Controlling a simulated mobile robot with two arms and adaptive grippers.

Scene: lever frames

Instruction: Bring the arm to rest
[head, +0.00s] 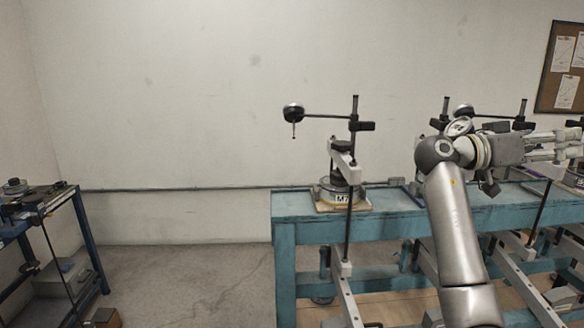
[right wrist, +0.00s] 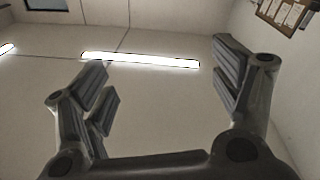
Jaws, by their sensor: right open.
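My right gripper (head: 562,145) is at the right of the head view, raised above the teal bench and pointing to the right. Its arm (head: 457,225) rises from the bottom edge in front of the bench. In the right wrist view the gripper (right wrist: 158,65) has its fingers wide apart, with nothing between them. My left gripper is not in view.
The teal bench (head: 400,209) carries a lever frame (head: 354,130) marked M7, with more frames partly hidden behind my right arm. A blue-framed table (head: 90,245) stands at the left. A pinboard (head: 566,68) hangs at the upper right. Floor between bench and table is clear.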

